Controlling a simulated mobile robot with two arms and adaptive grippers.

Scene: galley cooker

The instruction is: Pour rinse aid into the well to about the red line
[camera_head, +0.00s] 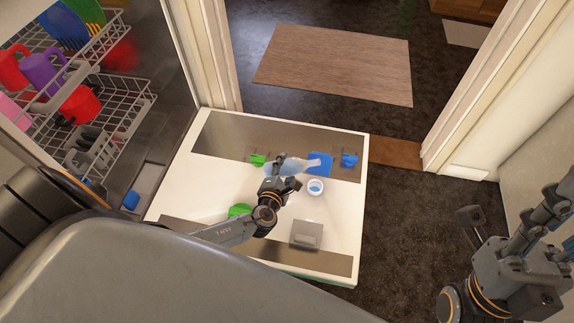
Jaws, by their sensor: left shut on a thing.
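My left gripper (281,181) is shut on a pale, translucent blue bottle (283,168). The bottle lies nearly sideways above the white panel, its narrow end toward the right. Below that end is a small round white well (315,187) with blue inside. A red line and any stream of liquid are too small to make out. Gripper and bottle hide part of the panel. My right gripper (490,222) is at the lower right, away from the panel, with its fingers spread and nothing seen between them.
The white panel (338,232) carries blue flaps (320,160), green pieces (239,210) and a grey square lid (306,235). Racks (120,95) with colourful dishes stand at the left. A doorway with a mat (335,62) lies behind. Dark floor is clear at the right.

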